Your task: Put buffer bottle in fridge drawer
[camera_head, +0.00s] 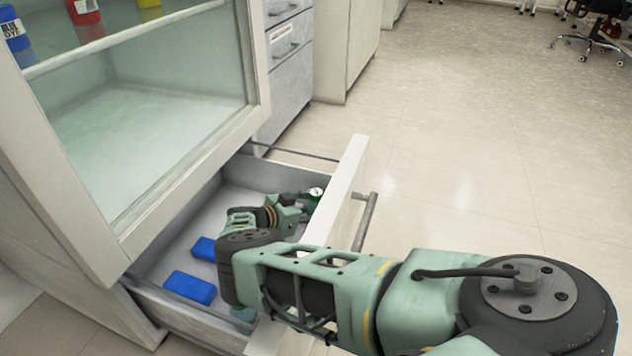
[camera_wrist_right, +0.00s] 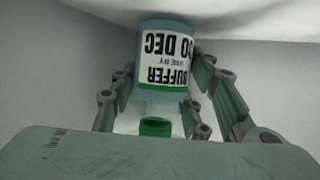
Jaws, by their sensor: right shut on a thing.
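The buffer bottle (camera_wrist_right: 165,58) has a pale blue-green body, a white label reading BUFFER and a green cap (camera_wrist_right: 155,127). My right gripper (camera_wrist_right: 165,90) is shut on it, with a finger on each side. In the head view my right gripper (camera_head: 300,203) is down inside the open fridge drawer (camera_head: 232,195), near its front panel. I cannot tell whether the bottle touches the drawer floor. My left gripper is not in view.
Blue blocks (camera_head: 190,287) lie in the drawer to the left of my right arm. The glass-fronted fridge (camera_head: 150,120) above holds blue, red and yellow bottles. A drawer handle (camera_head: 366,222) sticks out in front. Floor to the right is clear.

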